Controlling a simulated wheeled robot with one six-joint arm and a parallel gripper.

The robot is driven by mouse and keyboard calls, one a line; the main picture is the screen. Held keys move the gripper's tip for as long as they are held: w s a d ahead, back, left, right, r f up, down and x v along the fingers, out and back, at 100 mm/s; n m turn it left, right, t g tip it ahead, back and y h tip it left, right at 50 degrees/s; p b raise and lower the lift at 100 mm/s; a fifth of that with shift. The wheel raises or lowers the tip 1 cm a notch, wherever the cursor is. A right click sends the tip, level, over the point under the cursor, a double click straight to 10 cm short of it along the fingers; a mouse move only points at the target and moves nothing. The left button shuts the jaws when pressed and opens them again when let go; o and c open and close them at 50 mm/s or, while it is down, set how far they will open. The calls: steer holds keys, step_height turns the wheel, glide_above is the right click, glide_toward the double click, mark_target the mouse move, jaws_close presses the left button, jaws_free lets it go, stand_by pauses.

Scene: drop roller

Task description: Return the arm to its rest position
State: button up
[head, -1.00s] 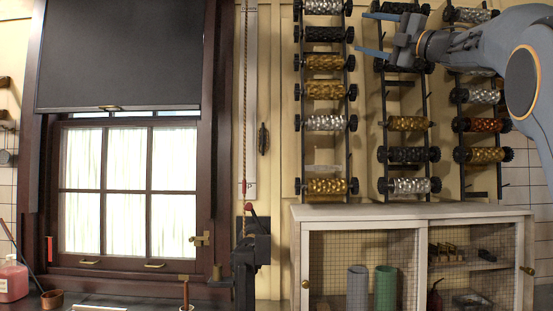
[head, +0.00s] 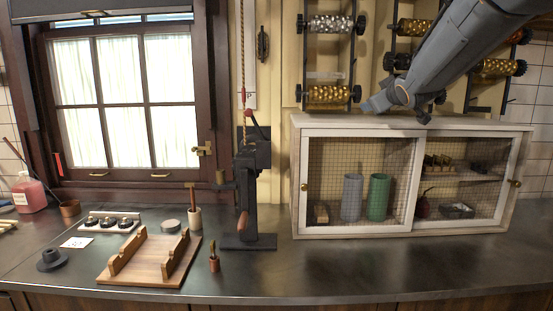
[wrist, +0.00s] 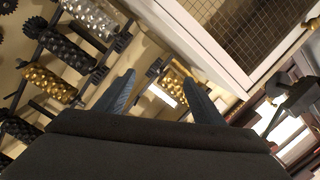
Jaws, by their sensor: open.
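My grey arm reaches in from the upper right in the head view. My gripper (head: 380,103) is in front of the roller racks, just above the cabinet top. In the wrist view my gripper (wrist: 161,88) shows two blue fingers spread apart with nothing held between them. A gold roller (wrist: 178,80) hangs on a rack beyond the gap between the fingers.
A white mesh-front cabinet (head: 410,228) stands below my gripper. Rollers hang on racks behind, including a silver one (head: 332,25) and a gold one (head: 330,94). A black hand-cranked press (head: 247,200) and a wooden cradle (head: 153,259) stand on the counter.

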steer(key=s+a+f+m+g, duration=0.1)
steer(key=s+a+f+g, duration=0.1)
steer(key=s+f, duration=0.5)
steer(key=s+a+f+m+g, duration=0.1)
steer(key=s+f+g, duration=0.2)
steer(key=f, duration=0.7)
steer(key=s+a+f+m+g, duration=0.15)
steer(key=s+f, duration=0.25)
steer(key=f, duration=0.5)
steer(key=s+a+f+g, duration=0.2)
steer(key=s+f, duration=0.3)
steer(key=s, duration=0.4)
steer(key=s+a+f+m+g, duration=0.1)
steer(key=s+a+f+g, duration=0.1)
steer(key=s+f, duration=0.4)
steer(key=s+a+f+m+g+b, duration=0.1)
steer(key=s+a+f+g, duration=0.2)
steer(key=s, duration=0.8)
step_height(320, 180, down, 3)
steer(key=shift+s+r+g+y, duration=0.15)
steer(key=shift+s+g+y, duration=0.2)
steer(key=shift+g, duration=0.3)
